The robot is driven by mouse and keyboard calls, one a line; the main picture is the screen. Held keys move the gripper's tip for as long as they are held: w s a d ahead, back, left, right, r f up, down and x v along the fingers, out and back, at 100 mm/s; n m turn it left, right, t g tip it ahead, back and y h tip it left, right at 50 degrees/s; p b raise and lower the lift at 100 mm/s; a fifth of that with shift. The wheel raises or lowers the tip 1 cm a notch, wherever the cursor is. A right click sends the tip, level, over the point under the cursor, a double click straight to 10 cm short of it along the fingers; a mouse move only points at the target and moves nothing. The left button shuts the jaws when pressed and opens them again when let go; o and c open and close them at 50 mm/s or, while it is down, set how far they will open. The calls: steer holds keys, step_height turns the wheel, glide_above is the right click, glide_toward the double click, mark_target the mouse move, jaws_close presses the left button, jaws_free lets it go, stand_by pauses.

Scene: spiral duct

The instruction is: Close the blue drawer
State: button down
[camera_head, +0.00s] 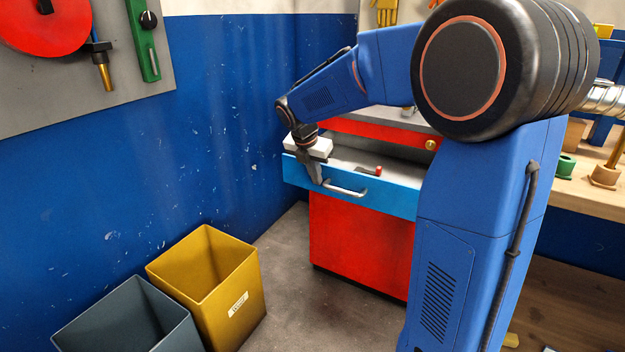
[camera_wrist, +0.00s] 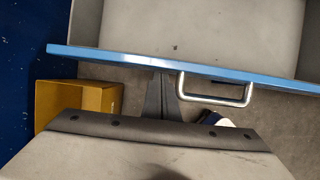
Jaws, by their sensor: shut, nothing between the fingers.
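The blue drawer (camera_head: 390,195) is pulled out of the red cabinet (camera_head: 355,245); its front stands well clear of the cabinet's face. A metal handle (camera_head: 345,189) is on its front. My gripper (camera_head: 321,179) points down at the drawer front, just left of the handle. In the wrist view, my shut fingers (camera_wrist: 161,98) are on the outer side of the blue front edge (camera_wrist: 115,55), beside the handle (camera_wrist: 215,98). They are empty and at or very close to the front; contact cannot be told. My arm hides the drawer's right end in the head view.
A small red-ended item (camera_head: 378,171) shows in the drawer area. A yellow bin (camera_head: 210,280) and a grey bin (camera_head: 130,325) stand on the floor at lower left. A blue wall is left of the cabinet. A workbench (camera_head: 585,195) is at right. Floor before the cabinet is clear.

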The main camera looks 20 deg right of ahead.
glide_above(346, 164)
steer(key=shift+s+a, duration=0.1)
steer(key=shift+s, duration=0.05)
steer(key=shift+w+d+r, duration=0.15)
steer(key=shift+w+d, duration=0.05)
steer(key=shift+d+r, duration=0.1)
stand_by(0.3)
